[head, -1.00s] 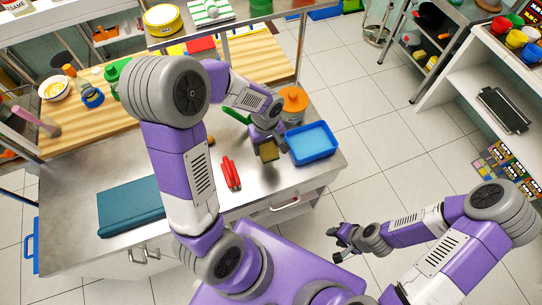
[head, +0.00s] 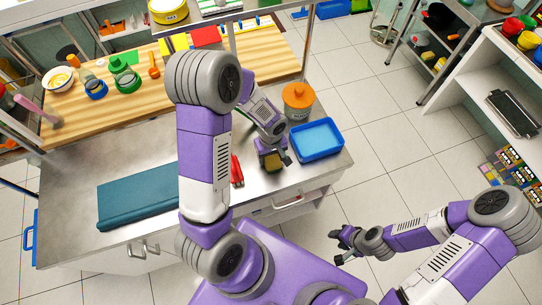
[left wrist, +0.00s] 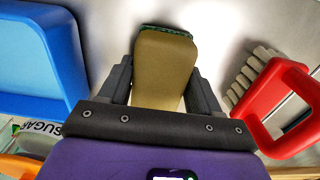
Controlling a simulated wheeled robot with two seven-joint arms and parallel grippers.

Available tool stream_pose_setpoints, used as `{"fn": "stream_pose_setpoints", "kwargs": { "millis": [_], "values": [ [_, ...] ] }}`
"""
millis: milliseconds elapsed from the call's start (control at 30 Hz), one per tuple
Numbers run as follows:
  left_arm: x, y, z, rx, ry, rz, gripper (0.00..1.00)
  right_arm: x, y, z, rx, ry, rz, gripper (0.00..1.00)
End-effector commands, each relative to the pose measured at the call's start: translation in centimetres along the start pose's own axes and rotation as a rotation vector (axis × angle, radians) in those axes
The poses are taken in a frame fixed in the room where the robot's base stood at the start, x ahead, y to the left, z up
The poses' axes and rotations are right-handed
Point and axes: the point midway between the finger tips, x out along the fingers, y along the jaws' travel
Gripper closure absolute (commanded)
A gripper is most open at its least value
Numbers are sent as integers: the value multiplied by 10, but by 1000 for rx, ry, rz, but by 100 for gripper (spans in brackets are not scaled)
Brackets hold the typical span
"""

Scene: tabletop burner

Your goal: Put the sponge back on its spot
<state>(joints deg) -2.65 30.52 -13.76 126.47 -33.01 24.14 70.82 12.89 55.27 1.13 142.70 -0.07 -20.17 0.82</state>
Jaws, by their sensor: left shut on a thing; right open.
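The sponge (head: 274,163) is a yellow-brown block, held at the metal counter (head: 215,225) just left of the blue tray (head: 300,152). In the left wrist view, the sponge (left wrist: 163,70) is between the two dark fingers, with a green layer at its far end. My left gripper (head: 272,153) is shut on it. I cannot tell whether the sponge touches the counter. No marked spot for it can be made out. My right gripper (head: 340,246) is open and empty, over the floor in front of the counter.
A red-handled brush (left wrist: 290,105) lies right of the sponge in the wrist view. A sugar canister (head: 298,103) with an orange lid stands behind the tray. A teal flat object (head: 138,200) lies at left. The counter's front middle is clear.

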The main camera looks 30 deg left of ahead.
Motion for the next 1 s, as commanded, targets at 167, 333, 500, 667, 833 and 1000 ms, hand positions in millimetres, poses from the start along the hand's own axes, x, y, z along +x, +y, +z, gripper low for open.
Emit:
{"fn": "stream_pose_setpoints", "kwargs": {
  "millis": [167, 333, 500, 667, 833, 1000],
  "values": [
    [-2, 0, 0, 0, 1, 2, 100, -1, 0, 0, 0, 0, 0, 57],
    [3, 1, 0, 1, 2, 2, 100, 4, 2, 0, 0, 0, 0, 57],
    [3, 0, 0, 1, 1, 2, 17, 4, 1, 0, 0, 0, 0, 57],
    [2, 0, 0, 1, 1, 2, 12, 4, 1, 0, 0, 0, 0, 57],
    [2, 0, 0, 1, 1, 1, 12, 3, 1, 0, 0, 0, 0, 57],
    [-9, 1, -1, 2, 4, 5, 12, -5, -2, 0, 0, 0, 0, 57]
  ]
}}
